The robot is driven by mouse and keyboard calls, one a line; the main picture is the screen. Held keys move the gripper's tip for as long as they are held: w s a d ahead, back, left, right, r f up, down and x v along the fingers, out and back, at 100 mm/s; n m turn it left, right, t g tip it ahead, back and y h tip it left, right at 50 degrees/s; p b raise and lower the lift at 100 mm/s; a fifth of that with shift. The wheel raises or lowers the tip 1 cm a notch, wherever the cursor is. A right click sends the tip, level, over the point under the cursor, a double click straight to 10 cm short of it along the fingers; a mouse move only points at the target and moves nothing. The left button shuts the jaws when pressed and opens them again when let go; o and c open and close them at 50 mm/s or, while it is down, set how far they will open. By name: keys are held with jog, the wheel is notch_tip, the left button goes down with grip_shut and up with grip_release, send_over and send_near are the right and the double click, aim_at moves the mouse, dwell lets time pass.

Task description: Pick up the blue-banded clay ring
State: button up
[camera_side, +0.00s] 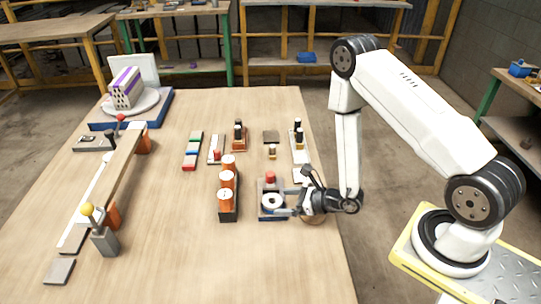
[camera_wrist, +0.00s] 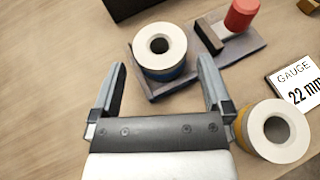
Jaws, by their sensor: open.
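The blue-banded clay ring (camera_wrist: 160,72) has a pale top with a round hole and a blue band low on its side. It sits on a dark fixture plate (camera_wrist: 240,48) with a red knob. In the side view its pale top (camera_side: 272,202) shows on the plate, left of my gripper (camera_side: 291,204). In the wrist view my gripper (camera_wrist: 161,63) is open, with the ring just ahead of and partly between the fingertips. Nothing is held. I cannot tell the height of the fingertips over the plate.
A yellow-banded ring (camera_wrist: 272,130) stands close by the right finger. A white gauge card (camera_wrist: 297,84) reads 22 mm. A dark rack with several orange cylinders (camera_side: 227,179) stands left of the fixture.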

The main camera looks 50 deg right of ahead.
aim_at(279, 202)
jog(key=shift+x, duration=1.25)
jog(key=c, duration=1.2)
jog(key=shift+r, duration=0.15)
jog(key=shift+r, duration=4.8)
